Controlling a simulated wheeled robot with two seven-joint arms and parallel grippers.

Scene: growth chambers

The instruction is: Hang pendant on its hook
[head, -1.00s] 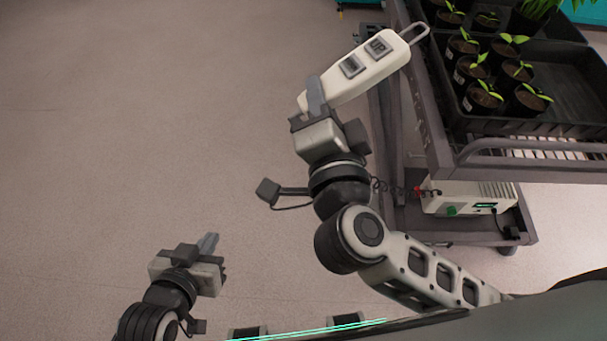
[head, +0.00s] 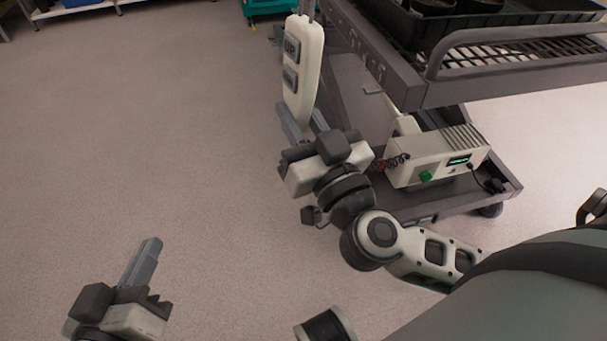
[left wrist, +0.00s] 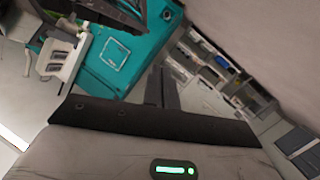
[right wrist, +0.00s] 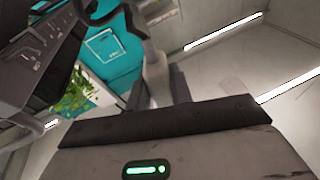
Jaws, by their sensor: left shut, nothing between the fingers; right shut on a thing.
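The pendant (head: 302,75) is a long white handset with two grey buttons on its face. My left gripper (head: 150,248) is shut and empty over bare floor at the lower left.
The grey cart (head: 390,70) carries a black tray (head: 420,38) on top. A white control box (head: 438,157) with a green knob sits on its low shelf. A teal thing (head: 268,8) and a shelf (head: 75,8) stand at the back. The floor at left is clear.

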